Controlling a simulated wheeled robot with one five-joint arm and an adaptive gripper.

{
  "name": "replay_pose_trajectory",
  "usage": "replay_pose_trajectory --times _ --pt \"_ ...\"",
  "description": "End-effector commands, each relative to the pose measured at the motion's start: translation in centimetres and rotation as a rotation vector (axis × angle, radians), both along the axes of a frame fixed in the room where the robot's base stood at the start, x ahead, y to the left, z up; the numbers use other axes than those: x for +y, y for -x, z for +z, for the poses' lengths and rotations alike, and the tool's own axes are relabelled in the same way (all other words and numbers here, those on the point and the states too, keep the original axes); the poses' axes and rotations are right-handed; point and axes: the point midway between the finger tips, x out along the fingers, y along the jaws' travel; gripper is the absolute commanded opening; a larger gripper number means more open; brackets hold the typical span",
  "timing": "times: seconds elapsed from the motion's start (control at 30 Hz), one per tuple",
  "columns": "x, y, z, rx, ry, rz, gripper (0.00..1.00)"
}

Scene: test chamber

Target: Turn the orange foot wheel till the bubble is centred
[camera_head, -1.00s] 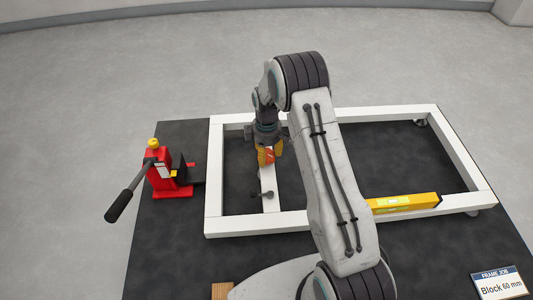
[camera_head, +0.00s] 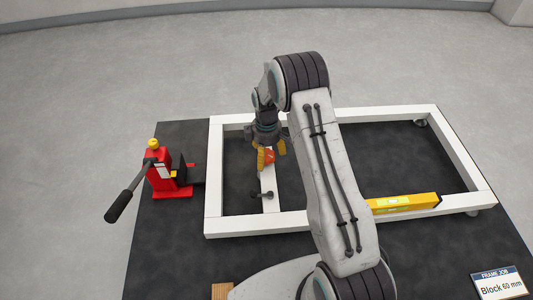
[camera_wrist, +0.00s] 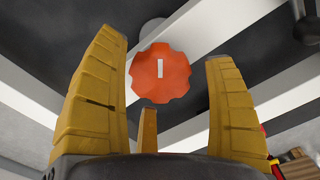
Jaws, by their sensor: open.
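The orange foot wheel (camera_wrist: 160,73) has a scalloped rim and a white mark that stands nearly upright in the wrist view. In the head view the wheel (camera_head: 269,156) is partly hidden by my fingers. My gripper (camera_wrist: 164,52) is open, with yellow fingers to the left and right of the wheel and gaps to both. In the head view my gripper (camera_head: 269,158) points down at the wheel over the left part of the white frame (camera_head: 255,222). A yellow level (camera_head: 425,202) lies along the frame's near side; its left end is behind my arm. The bubble is too small to read.
A red jack (camera_head: 165,178) with a black handle (camera_head: 122,203) stands left of the frame. A sign (camera_head: 498,285) reading "Block 60 mm" is at the front right. A wooden block (camera_head: 222,291) shows at the front edge. The dark mat inside the frame's right part is clear.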

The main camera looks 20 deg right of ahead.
Motion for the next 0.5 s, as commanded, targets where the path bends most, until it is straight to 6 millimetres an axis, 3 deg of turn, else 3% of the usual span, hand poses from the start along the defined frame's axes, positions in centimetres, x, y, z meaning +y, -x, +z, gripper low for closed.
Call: replay_pose_trajectory --times 0.27,0.5 --pt "0.0 -0.1 1.7 -0.002 0.0 0.0 0.77" --pt "0.0 -0.1 5.8 -0.005 0.0 0.0 0.77"
